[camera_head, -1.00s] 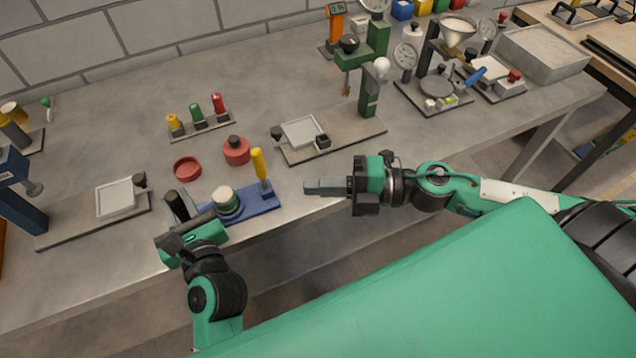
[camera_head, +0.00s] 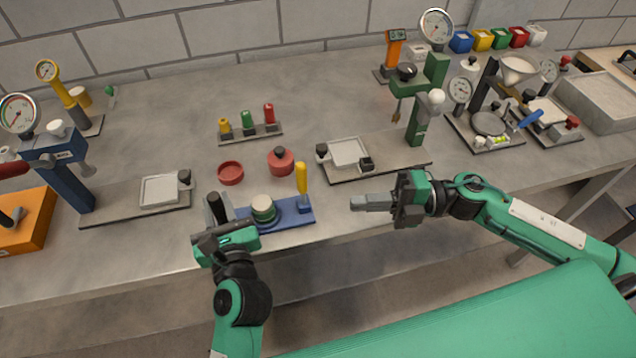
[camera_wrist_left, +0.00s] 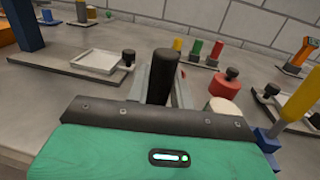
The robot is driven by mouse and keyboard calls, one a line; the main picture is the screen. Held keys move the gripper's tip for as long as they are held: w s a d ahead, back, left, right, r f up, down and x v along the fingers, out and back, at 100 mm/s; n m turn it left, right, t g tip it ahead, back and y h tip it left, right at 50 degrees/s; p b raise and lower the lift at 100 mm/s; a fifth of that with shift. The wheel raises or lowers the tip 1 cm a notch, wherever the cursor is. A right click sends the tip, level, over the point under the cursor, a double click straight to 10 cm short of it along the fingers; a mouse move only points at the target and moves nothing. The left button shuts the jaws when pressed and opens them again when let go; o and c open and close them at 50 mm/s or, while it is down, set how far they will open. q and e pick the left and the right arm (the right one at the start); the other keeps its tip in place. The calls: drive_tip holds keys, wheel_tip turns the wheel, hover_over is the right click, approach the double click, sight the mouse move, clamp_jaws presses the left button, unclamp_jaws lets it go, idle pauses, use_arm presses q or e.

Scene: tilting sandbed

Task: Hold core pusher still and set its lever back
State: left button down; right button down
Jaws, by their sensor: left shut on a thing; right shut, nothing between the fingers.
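The core pusher is a blue base (camera_head: 290,216) near the table's front edge. It carries a pale round core with a green band (camera_head: 263,208), a yellow lever (camera_head: 301,178) standing nearly upright at its right end, and a black post (camera_head: 215,206) at its left end. My left gripper (camera_head: 219,222) is shut on the black post, which also shows between the fingers in the left wrist view (camera_wrist_left: 161,74). The yellow lever shows at the right there (camera_wrist_left: 303,95). My right gripper (camera_head: 354,203) is shut and empty, right of the lever and apart from it.
A red dish (camera_head: 230,173) and a red lidded pot (camera_head: 281,161) stand behind the pusher. A press with a white tray (camera_head: 348,153) is behind right, and a blue press (camera_head: 68,175) is at left. Small colored bottles (camera_head: 248,125) stand farther back.

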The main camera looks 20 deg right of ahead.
sight(302, 184)
drive_tip(key=w+a+n+g, duration=0.4)
drive_tip(key=w+a+g, duration=0.2)
drive_tip(key=a, duration=0.2)
drive_tip(key=shift+r+y, duration=0.15)
drive_tip(key=shift+y, duration=0.15)
idle(0.6)
drive_tip(key=shift+d, duration=0.1)
